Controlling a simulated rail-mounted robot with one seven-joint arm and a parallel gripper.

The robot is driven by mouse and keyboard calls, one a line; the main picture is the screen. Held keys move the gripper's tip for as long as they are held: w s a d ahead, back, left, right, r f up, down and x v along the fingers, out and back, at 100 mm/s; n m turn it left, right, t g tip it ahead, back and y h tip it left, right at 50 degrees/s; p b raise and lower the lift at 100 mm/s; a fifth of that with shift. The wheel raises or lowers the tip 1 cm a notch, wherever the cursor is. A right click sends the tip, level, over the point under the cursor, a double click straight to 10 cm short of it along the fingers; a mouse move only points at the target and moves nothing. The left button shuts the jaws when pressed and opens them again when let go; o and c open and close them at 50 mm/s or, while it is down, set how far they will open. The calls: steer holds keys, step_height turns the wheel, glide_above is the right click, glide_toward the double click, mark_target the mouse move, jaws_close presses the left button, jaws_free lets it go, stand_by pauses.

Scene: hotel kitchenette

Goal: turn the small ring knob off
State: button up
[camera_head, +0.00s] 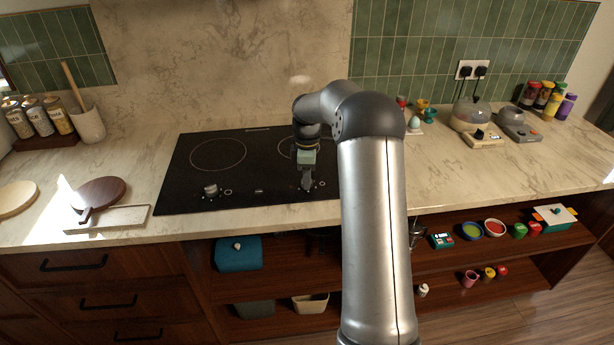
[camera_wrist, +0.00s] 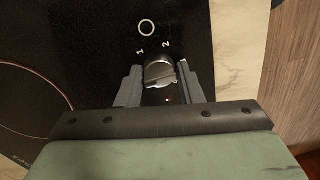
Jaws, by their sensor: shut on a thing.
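The black cooktop (camera_head: 250,180) has two knobs near its front edge. The right-hand knob, a small silver one (camera_wrist: 159,70), lies between the fingers of my gripper (camera_wrist: 160,86) in the wrist view. The fingers are shut on its sides. A printed ring mark (camera_wrist: 147,28) and the digits 1 and 2 sit beside it. A small reddish spot shows close by the knob. In the head view my gripper (camera_head: 306,184) points down at the cooktop's front right and hides most of this knob. The left knob (camera_head: 211,190) stands free.
A marked cooking ring (camera_head: 218,155) lies on the cooktop's left; the right ring is partly hidden by my arm. A dark round board (camera_head: 100,192) and a pale tray (camera_head: 107,218) lie left of the cooktop. Small appliances (camera_head: 477,118) stand at the right back.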

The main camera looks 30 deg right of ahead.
steer(key=o, duration=0.7)
steer(key=shift+w+d, duration=0.1)
steer(key=shift+c, duration=0.2)
steer(key=shift+r, duration=0.1)
step_height(320, 180, up, 17)
steer(key=w, duration=0.1)
steer(key=shift+d+r+b, duration=0.15)
steer(key=shift+d+b, duration=0.15)
steer(key=shift+b, duration=0.1)
steer(key=s+a+m+h, duration=0.1)
steer(key=s+a+m, duration=0.4)
steer(key=s+a, duration=0.8)
steer(key=s+a+f+m, duration=0.2)
steer(key=s+f, duration=0.1)
steer(key=s, duration=0.4)
steer(key=s+a+f+m+t, duration=0.1)
steer(key=s+f+m, duration=0.2)
steer(key=s, duration=0.5)
steer(key=s+a+f+m, duration=0.2)
steer(key=s+f, duration=0.2)
steer(key=s, duration=0.4)
steer(key=shift+s+a+f+y, duration=0.15)
steer(key=shift+s+a+y, duration=0.05)
steer(key=shift+a+y, duration=0.15)
